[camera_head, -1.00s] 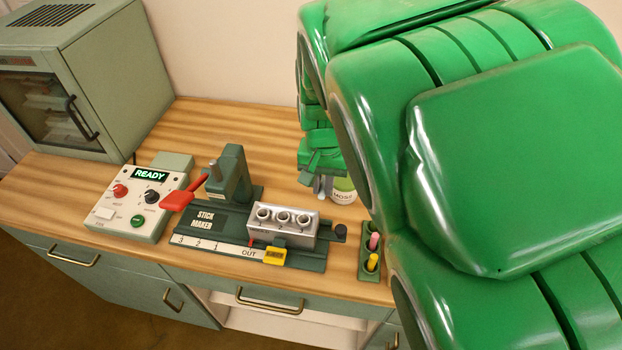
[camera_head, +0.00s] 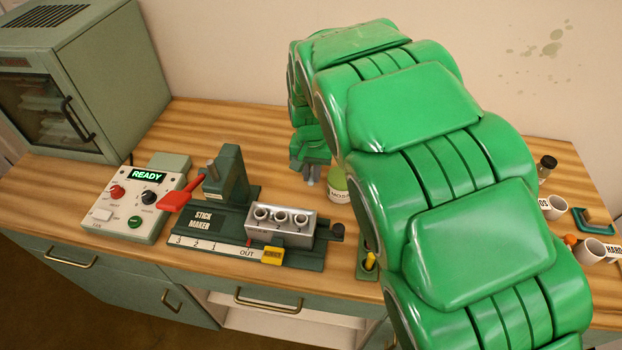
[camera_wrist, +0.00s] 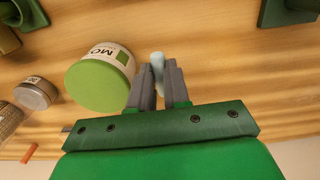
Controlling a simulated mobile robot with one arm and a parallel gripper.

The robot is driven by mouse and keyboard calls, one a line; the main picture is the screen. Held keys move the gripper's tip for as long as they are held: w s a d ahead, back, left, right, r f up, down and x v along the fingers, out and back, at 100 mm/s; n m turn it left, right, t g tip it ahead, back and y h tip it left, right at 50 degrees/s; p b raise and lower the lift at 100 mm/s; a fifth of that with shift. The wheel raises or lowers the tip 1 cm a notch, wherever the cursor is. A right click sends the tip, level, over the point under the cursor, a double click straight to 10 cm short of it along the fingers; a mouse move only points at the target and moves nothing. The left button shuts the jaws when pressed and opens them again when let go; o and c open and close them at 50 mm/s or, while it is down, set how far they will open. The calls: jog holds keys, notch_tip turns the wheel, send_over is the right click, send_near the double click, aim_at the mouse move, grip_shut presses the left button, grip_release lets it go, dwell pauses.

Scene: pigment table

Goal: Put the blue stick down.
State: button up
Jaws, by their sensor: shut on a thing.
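My gripper (camera_head: 311,175) hangs over the back part of the table, behind the stick maker and just left of the green-and-white jar. In the wrist view my gripper (camera_wrist: 160,85) is shut, with its grey fingers on either side of a pale blue stick (camera_wrist: 157,61). The stick's rounded end shows past the fingertips. In the head view the stick is too small to make out.
The green-lidded jar (camera_wrist: 98,80) stands close beside the fingers. A grey-lidded pot (camera_wrist: 36,92) and an orange stick (camera_wrist: 30,152) are further left. The stick maker (camera_head: 215,222) stands in front, and a rack with a yellow stick (camera_head: 370,261) is partly behind my arm. Bare wood lies left of my gripper.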

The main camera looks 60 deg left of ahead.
aim_at(311, 173)
jog(key=shift+w+a+f, duration=0.2)
jog(key=shift+a+f, duration=0.2)
jog(key=shift+f, duration=1.7)
jog(key=o, duration=0.7)
jog(key=shift+f, duration=0.1)
jog(key=shift+o, duration=0.4)
notch_tip(311, 173, up, 12)
jog(key=shift+r, duration=0.15)
